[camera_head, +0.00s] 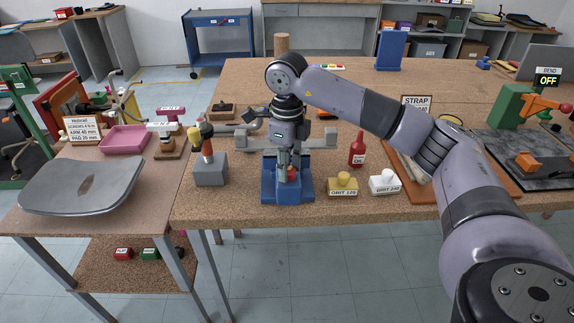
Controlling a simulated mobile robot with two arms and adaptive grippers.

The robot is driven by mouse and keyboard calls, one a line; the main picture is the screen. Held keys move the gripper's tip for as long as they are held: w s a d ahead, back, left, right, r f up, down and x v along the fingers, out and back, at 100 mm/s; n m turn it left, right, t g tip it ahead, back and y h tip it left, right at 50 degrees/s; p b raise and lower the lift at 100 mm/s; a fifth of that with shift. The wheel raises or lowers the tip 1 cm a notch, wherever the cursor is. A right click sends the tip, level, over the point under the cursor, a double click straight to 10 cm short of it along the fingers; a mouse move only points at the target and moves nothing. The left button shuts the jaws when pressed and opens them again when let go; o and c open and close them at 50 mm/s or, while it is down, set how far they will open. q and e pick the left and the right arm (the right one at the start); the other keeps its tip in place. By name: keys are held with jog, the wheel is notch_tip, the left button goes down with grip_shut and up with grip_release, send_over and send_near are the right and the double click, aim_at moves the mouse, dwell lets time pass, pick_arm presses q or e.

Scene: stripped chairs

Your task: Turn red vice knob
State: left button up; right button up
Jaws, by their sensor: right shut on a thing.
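A blue vice (270,192) stands at the front edge of the cork-topped workbench. Its red knob (293,174) shows as a small patch between my fingers at the vice's front. My right gripper (287,172) points straight down over the vice and is shut on the knob. The fingers hide most of the knob, so its turn angle cannot be told. Grey bars stick out left and right behind the gripper; the wrist hides their middle. My left gripper is not in view.
Left of the vice is a grey block with upright tools (209,170). Right of it are a yellow grit block (343,185), a white grit block (384,182) and a red bottle (357,150). A grey seat panel (85,186) lies on the left table beside a pink tray (125,139).

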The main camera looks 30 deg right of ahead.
jog(key=shift+s+a+f, duration=0.1)
jog(key=shift+s+f, duration=0.05)
jog(key=shift+f, duration=0.05)
jog(key=o, duration=1.2)
jog(key=shift+r, duration=0.15)
jog(key=shift+r, duration=0.25)
notch_tip(320, 180, up, 12)
jog(key=shift+f, duration=0.25)
